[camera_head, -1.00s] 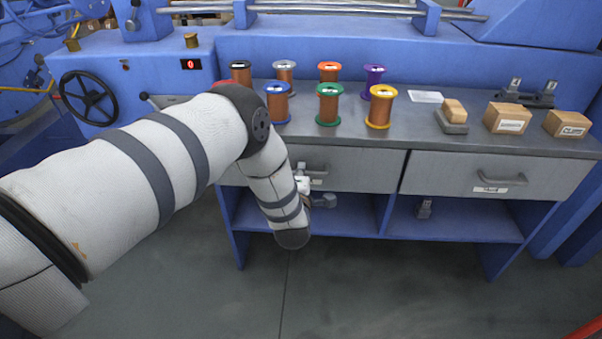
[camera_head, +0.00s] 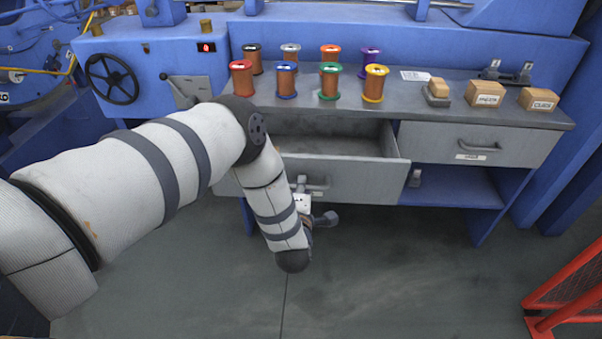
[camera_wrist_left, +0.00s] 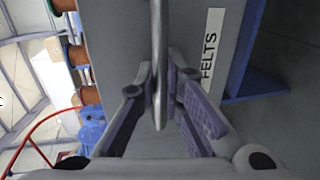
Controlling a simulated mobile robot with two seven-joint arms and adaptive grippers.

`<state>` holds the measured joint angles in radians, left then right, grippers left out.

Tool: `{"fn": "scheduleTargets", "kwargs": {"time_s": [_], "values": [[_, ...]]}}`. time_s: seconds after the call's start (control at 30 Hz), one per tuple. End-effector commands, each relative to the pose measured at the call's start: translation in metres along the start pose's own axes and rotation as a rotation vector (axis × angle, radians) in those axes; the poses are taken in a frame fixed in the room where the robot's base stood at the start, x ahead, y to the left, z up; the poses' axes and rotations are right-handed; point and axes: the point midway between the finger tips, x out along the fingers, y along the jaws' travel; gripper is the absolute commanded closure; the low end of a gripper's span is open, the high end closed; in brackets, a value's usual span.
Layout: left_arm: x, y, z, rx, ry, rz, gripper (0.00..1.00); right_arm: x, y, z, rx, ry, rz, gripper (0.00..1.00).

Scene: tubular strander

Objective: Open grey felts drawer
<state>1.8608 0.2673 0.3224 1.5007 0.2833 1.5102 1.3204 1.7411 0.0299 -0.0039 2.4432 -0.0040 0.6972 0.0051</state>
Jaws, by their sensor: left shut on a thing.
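The grey felts drawer (camera_head: 365,184) is the left one under the worktop, and it stands pulled out, with its bare inside showing. Its front also fills much of the left wrist view (camera_wrist_left: 200,50), with a white FELTS label (camera_wrist_left: 210,55). My left gripper (camera_wrist_left: 160,92) has its fingers on both sides of the drawer's bar handle (camera_wrist_left: 158,35) and is shut on it. In the head view my left gripper (camera_head: 303,188) is at the handle (camera_head: 319,185), mostly hidden by my forearm. My right gripper is not in view.
The right drawer (camera_head: 480,146) is shut. Several wire spools (camera_head: 329,82), a sanding-type block (camera_head: 437,92) and two cardboard boxes (camera_head: 485,94) stand on the worktop (camera_head: 415,108). A red mesh barrier (camera_head: 565,290) stands at lower right. The floor (camera_head: 400,280) before the bench is clear.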

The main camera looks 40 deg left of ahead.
Motion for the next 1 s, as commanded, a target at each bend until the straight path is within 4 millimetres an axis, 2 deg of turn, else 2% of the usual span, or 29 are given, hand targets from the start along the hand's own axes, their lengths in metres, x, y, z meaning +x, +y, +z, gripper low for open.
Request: {"fn": "scheduleTargets", "kwargs": {"time_s": [0.2, 0.57, 0.6, 0.67, 0.7, 1.0], "values": [[-0.011, -0.001, 0.001, -0.002, -0.001, 0.004, 1.00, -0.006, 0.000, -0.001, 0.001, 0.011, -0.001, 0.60], [-0.012, -0.002, 0.000, -0.001, 0.000, 0.004, 1.00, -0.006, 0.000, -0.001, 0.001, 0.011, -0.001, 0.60], [-0.012, -0.002, 0.000, -0.001, 0.000, 0.004, 0.87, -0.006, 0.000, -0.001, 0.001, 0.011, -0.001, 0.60], [-0.012, -0.002, 0.000, -0.001, 0.000, 0.004, 0.73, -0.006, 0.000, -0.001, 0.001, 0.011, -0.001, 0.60], [-0.012, -0.002, 0.000, -0.001, 0.000, 0.003, 0.71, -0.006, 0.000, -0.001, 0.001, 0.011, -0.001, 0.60], [-0.016, -0.003, 0.000, 0.000, 0.000, 0.001, 0.71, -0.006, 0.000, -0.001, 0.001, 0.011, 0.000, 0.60]]}}
